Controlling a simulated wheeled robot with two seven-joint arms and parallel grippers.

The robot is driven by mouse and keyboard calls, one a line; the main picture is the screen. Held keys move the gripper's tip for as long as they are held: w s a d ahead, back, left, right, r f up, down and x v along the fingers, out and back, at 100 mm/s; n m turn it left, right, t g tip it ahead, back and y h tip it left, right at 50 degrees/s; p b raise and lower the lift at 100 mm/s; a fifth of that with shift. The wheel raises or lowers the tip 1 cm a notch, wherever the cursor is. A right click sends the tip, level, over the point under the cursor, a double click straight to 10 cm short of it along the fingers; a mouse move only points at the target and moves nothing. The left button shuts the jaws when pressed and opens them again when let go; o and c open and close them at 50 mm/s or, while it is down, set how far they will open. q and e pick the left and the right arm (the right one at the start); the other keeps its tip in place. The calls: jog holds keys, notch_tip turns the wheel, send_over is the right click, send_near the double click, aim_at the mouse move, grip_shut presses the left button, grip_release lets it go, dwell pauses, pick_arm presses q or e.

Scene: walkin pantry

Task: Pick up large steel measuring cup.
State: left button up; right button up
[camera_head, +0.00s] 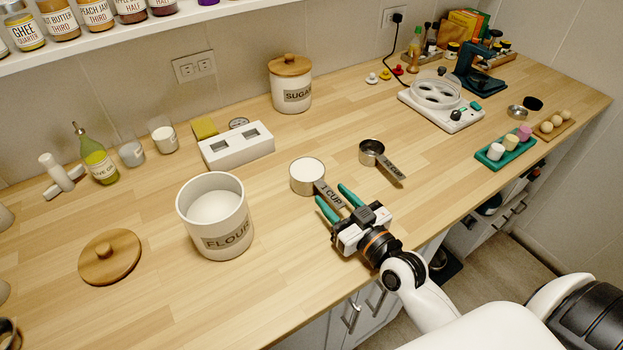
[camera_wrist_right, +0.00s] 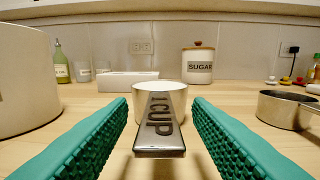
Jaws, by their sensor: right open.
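The large steel measuring cup (camera_head: 307,177) stands upright on the wooden counter, filled with something white. Its handle, marked "1 CUP" (camera_head: 329,194), points toward my right gripper. My right gripper (camera_head: 338,202) is open, with its two green fingers either side of the handle and apart from it. In the right wrist view the handle (camera_wrist_right: 160,132) lies between the fingers (camera_wrist_right: 160,135), with the cup (camera_wrist_right: 150,98) behind it. A smaller steel measuring cup (camera_head: 371,152) stands to the right, its handle toward the front right. My left gripper is not in view.
An open flour canister (camera_head: 228,240) stands left of my right gripper, its wooden lid (camera_head: 110,257) farther left. A white block with slots (camera_head: 236,147) and a sugar canister (camera_head: 291,90) are behind. A green tray (camera_head: 506,150) is right. The counter's front right area is clear.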

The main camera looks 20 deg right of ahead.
jog(key=shift+w+a, duration=0.15)
jog(key=shift+w, duration=0.6)
jog(key=shift+w+a, duration=0.15)
jog(key=shift+w, duration=0.55)
jog(key=shift+c, duration=0.5)
grip_shut()
jog(key=shift+r, duration=0.15)
